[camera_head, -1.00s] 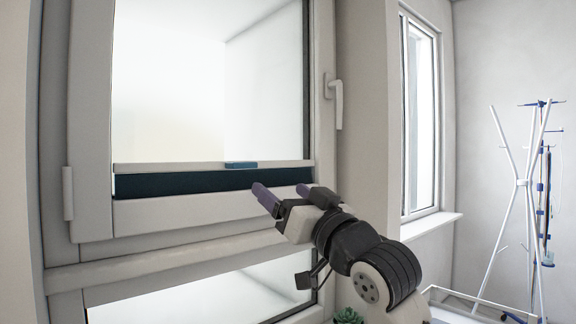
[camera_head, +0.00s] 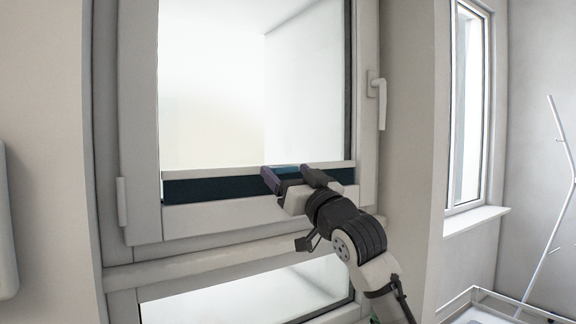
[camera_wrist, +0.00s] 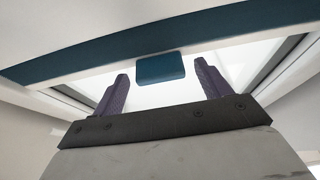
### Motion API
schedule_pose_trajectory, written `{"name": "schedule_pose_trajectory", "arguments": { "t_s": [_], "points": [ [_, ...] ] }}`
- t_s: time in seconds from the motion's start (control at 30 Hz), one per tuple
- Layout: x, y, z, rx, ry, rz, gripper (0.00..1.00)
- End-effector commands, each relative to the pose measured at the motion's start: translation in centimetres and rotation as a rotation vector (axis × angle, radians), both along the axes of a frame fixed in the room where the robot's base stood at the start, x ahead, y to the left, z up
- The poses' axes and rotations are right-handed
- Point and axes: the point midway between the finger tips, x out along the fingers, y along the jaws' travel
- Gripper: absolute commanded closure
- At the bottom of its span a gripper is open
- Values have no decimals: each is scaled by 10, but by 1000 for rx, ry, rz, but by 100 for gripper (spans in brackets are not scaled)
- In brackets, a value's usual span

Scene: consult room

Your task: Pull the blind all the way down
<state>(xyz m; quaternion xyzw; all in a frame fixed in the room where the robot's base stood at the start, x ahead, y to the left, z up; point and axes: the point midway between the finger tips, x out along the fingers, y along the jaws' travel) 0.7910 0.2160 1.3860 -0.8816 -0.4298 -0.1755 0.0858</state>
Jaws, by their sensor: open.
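The blind's pale bar (camera_head: 222,168) crosses the window low down, just above the lower frame. A blue tab (camera_head: 288,168) sits on this bar; in the wrist view the tab (camera_wrist: 160,68) shows as a dark blue block. A dark teal strip (camera_head: 212,189) runs below the bar in the head view. My gripper (camera_head: 290,173) is open at the tab, partly covering it. In the wrist view its purple fingers (camera_wrist: 160,78) stand on either side of the tab, with gaps at both sides. I cannot tell how deep the tab lies between them.
A white window handle (camera_head: 380,100) is on the frame to the right. A second window (camera_head: 468,105) with a sill and a white stand (camera_head: 561,200) are further right. A white-edged tray or table (camera_head: 478,292) is low at the right. A pale panel (camera_head: 6,220) is at the left edge.

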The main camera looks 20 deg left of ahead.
Motion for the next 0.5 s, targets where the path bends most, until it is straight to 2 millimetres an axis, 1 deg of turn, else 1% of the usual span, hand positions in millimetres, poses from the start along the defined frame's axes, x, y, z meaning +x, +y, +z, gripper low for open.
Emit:
{"name": "schedule_pose_trajectory", "arguments": {
  "t_s": [0.1, 0.37, 0.4, 0.5],
  "points": [
    [4, 5, 3, -1, -1, 0, 24],
    [5, 6, 3, -1, -1, 0, 24],
    [5, 6, 3, -1, -1, 0, 25],
    [4, 6, 3, -1, -1, 0, 38]
  ]
}}
